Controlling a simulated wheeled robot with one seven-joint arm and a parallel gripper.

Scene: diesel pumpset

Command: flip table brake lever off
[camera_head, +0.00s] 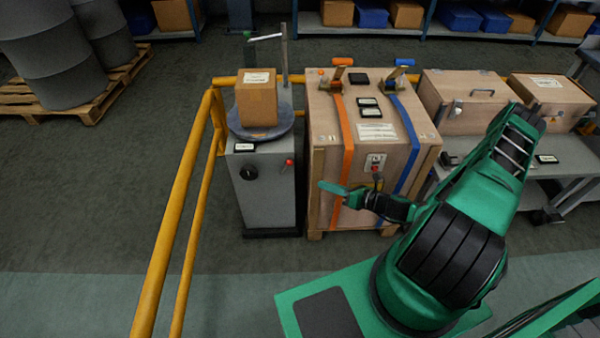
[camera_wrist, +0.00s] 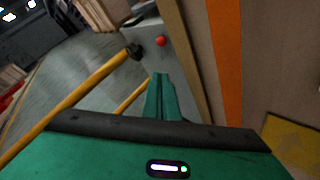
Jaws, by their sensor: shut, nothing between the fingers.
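The table brake lever, a small lever with a red knob (camera_head: 289,163), is on the right part of the front of a grey pedestal (camera_head: 265,195). A round blue-grey turntable (camera_head: 240,128) with a cardboard box (camera_head: 257,98) tops the pedestal. The red knob also shows in the wrist view (camera_wrist: 161,41), just beyond my fingertips. My gripper (camera_head: 322,185) is shut and empty. It is to the right of and a little below the red knob, in front of the wooden crate, and apart from the knob. In the wrist view my fingers (camera_wrist: 160,76) point toward the pedestal.
A large wooden crate (camera_head: 330,125) with orange and blue straps stands close right of the pedestal. A black dial (camera_head: 248,173) is left on the pedestal front. A yellow rail (camera_head: 178,210) runs along the left. Wooden cases (camera_head: 460,115) stand on a grey bench at right.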

